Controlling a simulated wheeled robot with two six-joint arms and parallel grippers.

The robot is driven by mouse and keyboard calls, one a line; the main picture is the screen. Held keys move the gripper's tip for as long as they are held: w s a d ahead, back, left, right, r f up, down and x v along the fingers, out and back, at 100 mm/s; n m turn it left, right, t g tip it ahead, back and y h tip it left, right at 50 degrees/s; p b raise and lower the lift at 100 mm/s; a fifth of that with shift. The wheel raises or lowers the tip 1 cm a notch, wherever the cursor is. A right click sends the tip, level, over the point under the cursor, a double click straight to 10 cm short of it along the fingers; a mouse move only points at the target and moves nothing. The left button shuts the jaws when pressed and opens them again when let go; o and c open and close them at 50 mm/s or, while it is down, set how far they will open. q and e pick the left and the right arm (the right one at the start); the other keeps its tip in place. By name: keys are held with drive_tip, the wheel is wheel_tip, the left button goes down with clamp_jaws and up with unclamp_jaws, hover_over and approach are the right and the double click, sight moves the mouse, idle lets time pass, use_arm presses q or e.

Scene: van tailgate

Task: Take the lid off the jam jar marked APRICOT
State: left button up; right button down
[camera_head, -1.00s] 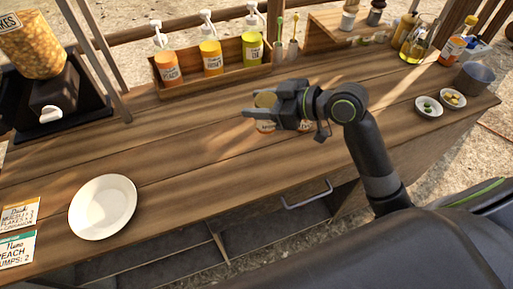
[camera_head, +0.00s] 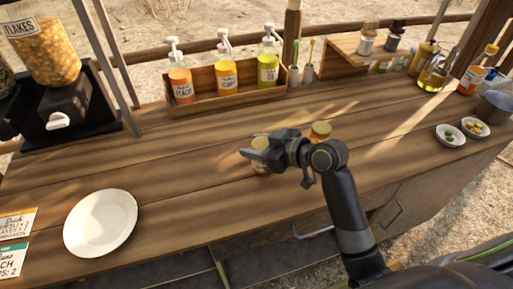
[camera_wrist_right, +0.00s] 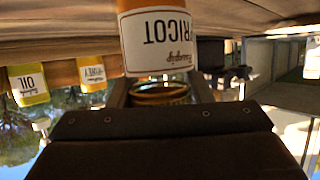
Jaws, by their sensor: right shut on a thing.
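The jam jar marked APRICOT (camera_wrist_right: 158,38) shows upside down in the right wrist view, with only the letters RICOT readable. Its gold lid (camera_head: 261,143) lies between the fingers of my right gripper (camera_head: 257,148) in the head view. The gripper is shut on the lid, above the jar's body (camera_head: 260,168). Gold rings (camera_wrist_right: 160,92) show between the fingers in the wrist view. I cannot tell whether lid and jar are apart, or whether the jar touches the counter. My left gripper is not in view.
A second gold-lidded jar (camera_head: 320,130) stands behind my right gripper. A bottle rack (camera_head: 225,98) stands behind. A white plate (camera_head: 100,223) lies at the left and small bowls (camera_head: 449,135) at the right. The counter between plate and gripper is clear.

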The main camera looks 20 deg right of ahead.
drive_tip(key=shift+f, duration=0.4)
drive_tip(key=shift+f, duration=0.15)
drive_tip(key=c, duration=0.7)
unclamp_jaws()
drive_tip(key=shift+s+d+r, duration=0.1)
drive_tip(key=shift+s+r, duration=0.05)
drive_tip(key=shift+r, duration=0.05)
drive_tip(key=v, duration=1.1)
drive_tip(key=shift+s+d+r, duration=0.2)
drive_tip(key=shift+s, duration=0.1)
